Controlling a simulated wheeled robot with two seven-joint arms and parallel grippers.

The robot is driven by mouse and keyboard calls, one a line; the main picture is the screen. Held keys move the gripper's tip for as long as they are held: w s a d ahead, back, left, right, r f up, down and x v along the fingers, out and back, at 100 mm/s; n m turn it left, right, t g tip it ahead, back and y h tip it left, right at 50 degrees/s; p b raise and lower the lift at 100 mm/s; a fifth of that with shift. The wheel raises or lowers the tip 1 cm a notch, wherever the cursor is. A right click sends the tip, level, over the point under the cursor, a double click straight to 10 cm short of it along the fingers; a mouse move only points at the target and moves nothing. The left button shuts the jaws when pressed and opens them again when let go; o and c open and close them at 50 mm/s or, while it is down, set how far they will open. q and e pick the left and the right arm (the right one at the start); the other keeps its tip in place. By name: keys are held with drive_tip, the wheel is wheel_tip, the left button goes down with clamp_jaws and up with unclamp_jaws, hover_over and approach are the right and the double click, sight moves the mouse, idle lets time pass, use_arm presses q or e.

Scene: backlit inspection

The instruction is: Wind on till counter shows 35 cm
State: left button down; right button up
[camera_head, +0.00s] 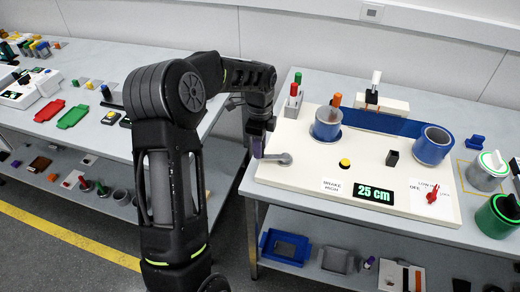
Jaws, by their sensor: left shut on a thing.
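The counter (374,194) is a dark display on the cream board (300,176) and reads 25 cm in green. A grey crank (283,158) sits at the board's left edge. My left gripper (258,148) is at the crank's outer end, shut on its handle, which is mostly hidden. A spool with blue winding (327,124) stands at the back left of the board, and a blue roll (432,146) at the right. A blue band (382,124) runs between them. A red lever (433,194) sits by a label with OFF and LOW. My right gripper is not seen.
A yellow button (345,162) and a dark block (392,157) stand on the board. A grey can (487,172) and a green can (497,216) stand at the right. The lower shelf holds a blue tray (285,247). An aisle separates this from the left table.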

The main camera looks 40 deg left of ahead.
use_arm(q)
drive_tip(key=shift+w+a, duration=0.1)
drive_tip(key=shift+w, duration=0.4)
drive_tip(key=shift+w+a+r+p, duration=0.1)
drive_tip(key=shift+w+a+p, duration=0.1)
drive_tip(key=shift+w+p, duration=0.3)
drive_tip(key=shift+w+a, duration=0.2)
drive_tip(key=shift+w, duration=0.8)
